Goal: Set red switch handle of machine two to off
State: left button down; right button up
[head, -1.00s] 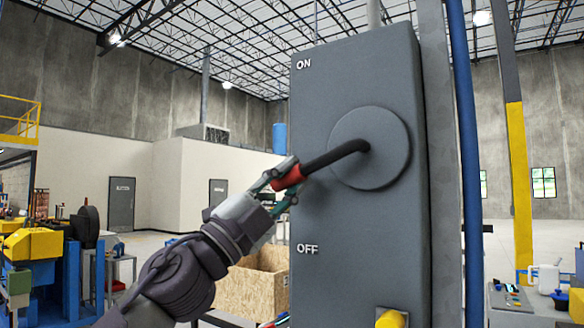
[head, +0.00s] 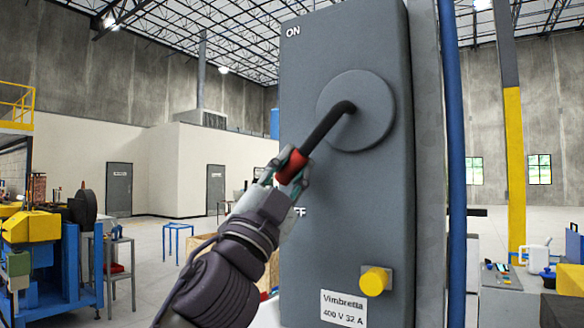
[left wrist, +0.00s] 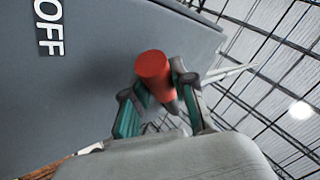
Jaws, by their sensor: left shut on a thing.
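The grey switch box (head: 350,220) stands in front of me, with ON at its upper left and OFF lower on its left side. A round disc (head: 372,110) on its face carries a black bent lever (head: 328,127) ending in a red handle (head: 291,166). The lever slants down and left, its red end just above the partly covered OFF label (head: 300,211). My left gripper (head: 284,172) is shut on the red handle. In the left wrist view the red handle (left wrist: 153,68) sits between its fingers, with the OFF label (left wrist: 48,28) at upper left. My right gripper is not in view.
A yellow knob (head: 375,281) sticks out low on the box, beside a label plate (head: 343,308). A blue pipe (head: 455,160) runs along the box's right side. A wooden crate (head: 199,246) stands behind my left arm.

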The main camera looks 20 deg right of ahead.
pick_arm(q)
jog(key=shift+f, duration=0.15)
jog(key=c, duration=0.9)
grip_release()
jog(key=v, duration=1.1)
jog(key=shift+s+a+f, duration=0.2)
jog(key=shift+f, duration=0.15)
